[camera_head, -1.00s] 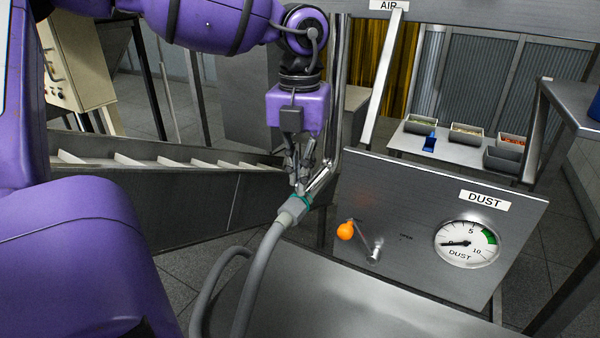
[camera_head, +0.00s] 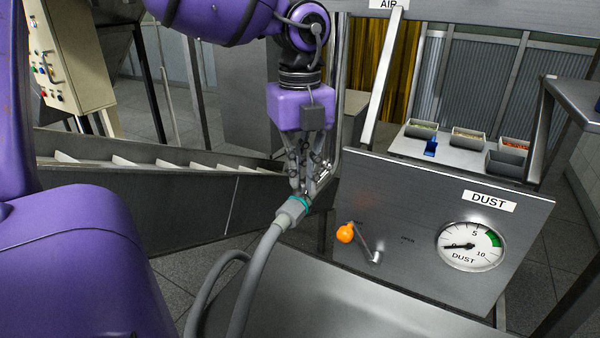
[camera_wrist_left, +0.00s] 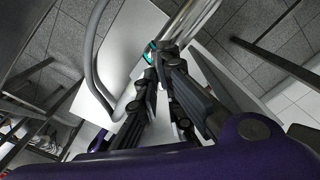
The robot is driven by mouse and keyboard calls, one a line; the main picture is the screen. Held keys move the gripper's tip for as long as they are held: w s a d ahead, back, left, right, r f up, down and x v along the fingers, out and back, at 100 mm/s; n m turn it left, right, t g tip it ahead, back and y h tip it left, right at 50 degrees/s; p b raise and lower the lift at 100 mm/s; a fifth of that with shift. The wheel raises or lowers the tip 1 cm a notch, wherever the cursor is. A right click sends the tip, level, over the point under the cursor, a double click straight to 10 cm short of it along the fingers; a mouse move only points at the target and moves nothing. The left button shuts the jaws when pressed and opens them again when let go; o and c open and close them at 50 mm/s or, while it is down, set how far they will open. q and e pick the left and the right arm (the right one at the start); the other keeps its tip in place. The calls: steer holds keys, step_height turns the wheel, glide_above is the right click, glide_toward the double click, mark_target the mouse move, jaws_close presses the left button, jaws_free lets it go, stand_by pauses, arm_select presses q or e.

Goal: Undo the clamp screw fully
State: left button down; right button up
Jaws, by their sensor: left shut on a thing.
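My left gripper (camera_head: 301,188) points down at the hose coupling, with its fingers close together at the fitting. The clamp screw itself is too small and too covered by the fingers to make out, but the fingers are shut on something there. A grey hose end (camera_head: 290,212) with a teal ring (camera_head: 303,203) sits just below the fingertips, at the end of a metal pipe. In the left wrist view, the fingers (camera_wrist_left: 160,62) meet near the teal ring (camera_wrist_left: 151,47), and the grey hose (camera_wrist_left: 92,62) curves away at the left. My right gripper is not in view.
A steel panel labelled DUST (camera_head: 410,215) stands to the right, with an orange-knobbed lever (camera_head: 345,233) and a dial gauge (camera_head: 470,246). A stepped metal conveyor (camera_head: 190,200) runs behind on the left. Grey bins (camera_head: 468,137) stand on a table at the back right.

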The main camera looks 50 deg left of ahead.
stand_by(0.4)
arm_select(q)
steer(key=c, duration=1.9)
jaws_free()
step_height(320, 180, up, 12)
steer(key=shift+r, duration=0.1)
